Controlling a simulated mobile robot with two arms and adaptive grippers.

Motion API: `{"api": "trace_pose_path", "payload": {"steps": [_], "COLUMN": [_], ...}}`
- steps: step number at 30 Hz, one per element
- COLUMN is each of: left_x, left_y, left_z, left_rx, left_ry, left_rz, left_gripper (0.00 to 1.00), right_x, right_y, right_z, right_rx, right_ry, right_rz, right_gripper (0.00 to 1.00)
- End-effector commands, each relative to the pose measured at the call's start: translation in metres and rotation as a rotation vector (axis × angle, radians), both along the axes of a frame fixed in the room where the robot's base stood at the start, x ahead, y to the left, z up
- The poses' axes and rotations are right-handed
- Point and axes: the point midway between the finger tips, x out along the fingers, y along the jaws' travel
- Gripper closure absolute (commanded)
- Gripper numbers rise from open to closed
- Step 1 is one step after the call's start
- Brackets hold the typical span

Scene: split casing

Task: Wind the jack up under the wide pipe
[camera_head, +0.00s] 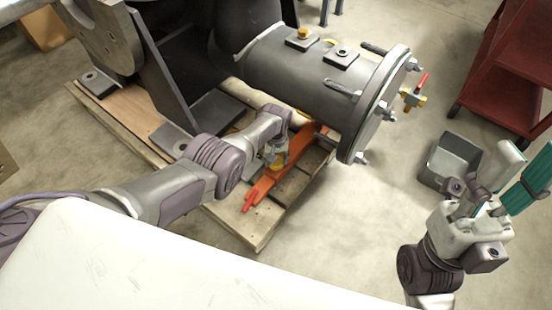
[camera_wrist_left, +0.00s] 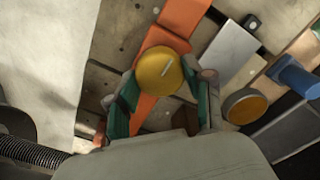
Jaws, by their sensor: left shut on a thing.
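The wide grey pipe (camera_head: 310,75) lies above a pallet and ends in a bolted flange. The orange jack (camera_head: 266,183) lies on the pallet below the pipe, partly hidden by my left arm. My left gripper (camera_head: 278,154) is at the jack. In the left wrist view, its green-padded fingers are shut on a round yellow knob (camera_wrist_left: 159,68) over the orange body. Whether the jack touches the pipe cannot be told. My right gripper (camera_head: 516,182) is at the right, empty and open, away from the jack.
The wooden pallet (camera_head: 238,222) carries the pipe's dark supports. A brass valve with a red handle (camera_head: 416,92) sticks out from the flange. A grey bin (camera_head: 450,160) stands on the floor near my right gripper, with a red cart (camera_head: 505,75) behind. Floor between pallet and bin is clear.

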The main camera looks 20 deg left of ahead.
Motion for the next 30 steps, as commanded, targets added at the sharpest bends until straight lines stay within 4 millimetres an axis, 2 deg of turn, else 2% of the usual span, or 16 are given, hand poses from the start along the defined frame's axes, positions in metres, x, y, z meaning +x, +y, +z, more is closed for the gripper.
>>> {"api": "trace_pose_path", "payload": {"steps": [11,12,16,30], "left_x": [-0.0005,-0.0006,-0.0004,0.0009], "left_y": [0.0003,0.0003,0.0001,-0.0001], "left_z": [0.0000,0.0000,-0.0001,0.0044], "left_rx": [0.001,0.001,0.000,0.000], "left_ry": [0.003,0.003,0.001,-0.001], "left_rz": [0.003,0.003,0.003,0.003], "left_gripper": [0.83,0.43,0.23,0.23], "right_x": [-0.0003,-0.0002,-0.0001,0.0010], "right_y": [-0.0001,-0.0001,0.0000,-0.0001], "right_z": [-0.0002,-0.0007,-0.0020,-0.0023], "right_rx": [0.000,0.001,0.000,0.000], "right_ry": [0.002,0.004,0.010,0.009], "right_rz": [0.000,0.000,0.000,-0.001], "right_gripper": [0.60,0.60,0.60,0.60]}}
